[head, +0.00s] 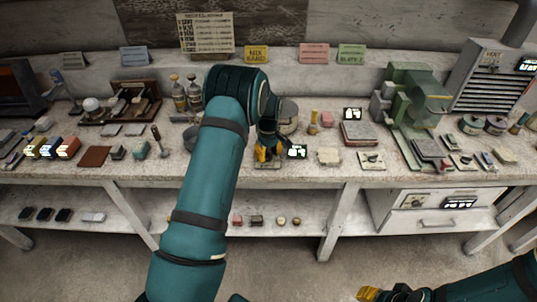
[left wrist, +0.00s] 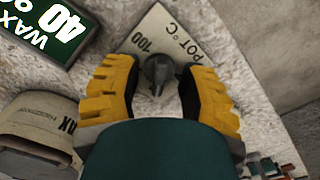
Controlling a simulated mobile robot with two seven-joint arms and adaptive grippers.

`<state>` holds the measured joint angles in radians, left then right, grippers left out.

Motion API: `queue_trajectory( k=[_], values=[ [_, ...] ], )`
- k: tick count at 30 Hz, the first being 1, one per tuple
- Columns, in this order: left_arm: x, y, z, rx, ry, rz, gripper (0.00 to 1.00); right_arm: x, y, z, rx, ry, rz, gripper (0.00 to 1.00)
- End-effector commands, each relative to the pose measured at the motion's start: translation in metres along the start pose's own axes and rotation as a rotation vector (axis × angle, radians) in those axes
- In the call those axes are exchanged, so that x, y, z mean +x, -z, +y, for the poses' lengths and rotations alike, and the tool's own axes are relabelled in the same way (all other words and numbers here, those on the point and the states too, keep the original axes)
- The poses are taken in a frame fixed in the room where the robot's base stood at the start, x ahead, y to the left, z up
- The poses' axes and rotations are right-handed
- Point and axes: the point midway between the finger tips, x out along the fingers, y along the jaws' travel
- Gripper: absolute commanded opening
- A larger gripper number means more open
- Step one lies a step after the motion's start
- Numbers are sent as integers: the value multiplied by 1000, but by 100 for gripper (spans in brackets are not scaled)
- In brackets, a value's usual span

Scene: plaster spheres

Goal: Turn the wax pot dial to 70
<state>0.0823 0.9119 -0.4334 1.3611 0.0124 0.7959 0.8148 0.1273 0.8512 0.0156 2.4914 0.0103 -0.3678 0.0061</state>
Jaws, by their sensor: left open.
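The wax pot dial (left wrist: 157,70) is a dark knob on a pale plate (left wrist: 150,32) lettered "POT °C", with "100" readable on its scale. My left gripper (left wrist: 158,88) is open, with one yellow finger on each side of the dial. I cannot tell whether the fingers touch it. In the head view the left gripper (head: 268,153) points down at the bench and hides most of the dial. A dark display (left wrist: 42,28) beside the plate reads "WAX" and "40". My right gripper (head: 383,294) is low in front of the bench; its jaws are unclear.
A beige pot (left wrist: 38,130) with a partly hidden label stands close to my left gripper. The display (head: 298,152) lies just right of that gripper. A green machine (head: 410,105) and several small tools fill the bench (head: 330,180). An open shelf runs below.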

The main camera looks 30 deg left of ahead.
Motion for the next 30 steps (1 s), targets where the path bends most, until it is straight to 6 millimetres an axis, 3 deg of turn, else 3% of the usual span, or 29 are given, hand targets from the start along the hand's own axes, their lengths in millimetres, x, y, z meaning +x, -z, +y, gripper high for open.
queue_trajectory(
  k=[9,10,13,30],
  values=[
    [2,0,0,0,-1,0,40,0,0,0,0,0,0,47],
    [2,0,0,0,-1,0,36,0,0,0,0,0,0,47],
    [2,0,0,0,-1,0,1,0,0,0,0,0,0,47],
    [3,0,-1,54,0,0,0,2,0,1,0,0,-1,47]
  ],
)
